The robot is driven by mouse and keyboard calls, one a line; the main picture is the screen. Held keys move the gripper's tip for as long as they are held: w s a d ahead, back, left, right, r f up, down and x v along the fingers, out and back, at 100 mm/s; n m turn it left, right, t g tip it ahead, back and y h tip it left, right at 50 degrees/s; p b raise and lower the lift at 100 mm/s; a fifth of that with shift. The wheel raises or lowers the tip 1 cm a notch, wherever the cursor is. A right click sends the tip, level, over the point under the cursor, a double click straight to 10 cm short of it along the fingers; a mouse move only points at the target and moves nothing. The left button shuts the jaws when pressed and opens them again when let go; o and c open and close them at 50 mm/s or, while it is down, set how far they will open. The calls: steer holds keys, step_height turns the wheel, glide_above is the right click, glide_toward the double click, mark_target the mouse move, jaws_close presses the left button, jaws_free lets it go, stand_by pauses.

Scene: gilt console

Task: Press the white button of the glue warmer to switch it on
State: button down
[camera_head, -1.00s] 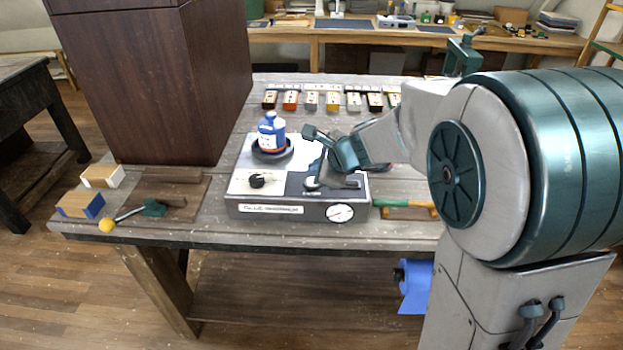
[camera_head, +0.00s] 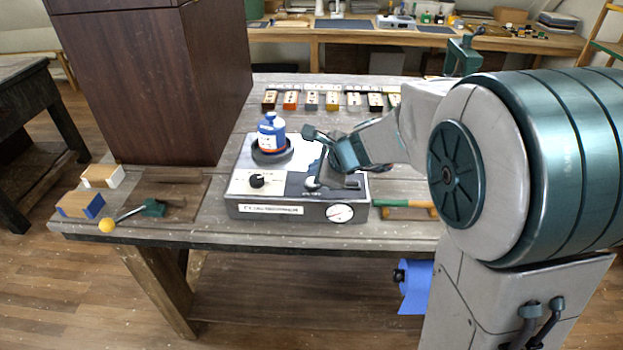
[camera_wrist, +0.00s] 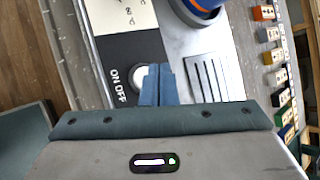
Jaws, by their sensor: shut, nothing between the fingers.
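The glue warmer (camera_head: 245,208) is a grey box on the bench with a black knob (camera_head: 257,181), a round gauge (camera_head: 340,213) and a dark panel. A blue bottle (camera_head: 271,131) stands in its dark round well. In the wrist view the white button (camera_wrist: 139,77) sits on the black panel (camera_wrist: 118,55) beside the "ON OFF" lettering. My gripper (camera_wrist: 157,70) is shut and empty, its fingertips right at the button and covering part of it. I cannot tell whether they touch it or whether it is pressed. In the head view my gripper (camera_head: 314,181) is over the warmer's dark panel.
A tall dark wooden cabinet (camera_head: 150,80) stands left of the warmer. A row of coloured blocks (camera_head: 311,101) lies behind the warmer. A green-handled tool (camera_head: 405,203) lies to its right.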

steer(key=shift+f, duration=0.1)
stand_by(0.3)
steer(key=shift+f+b, duration=0.35)
steer(key=shift+b, duration=0.15)
steer(key=shift+f+b, duration=0.45)
steer(key=shift+f, duration=0.05)
stand_by(0.4)
steer(key=shift+r, duration=0.1)
steer(key=shift+r+p, duration=0.8)
steer(key=shift+r, duration=0.05)
step_height(320, 180, up, 6)
steer(key=p, duration=0.5)
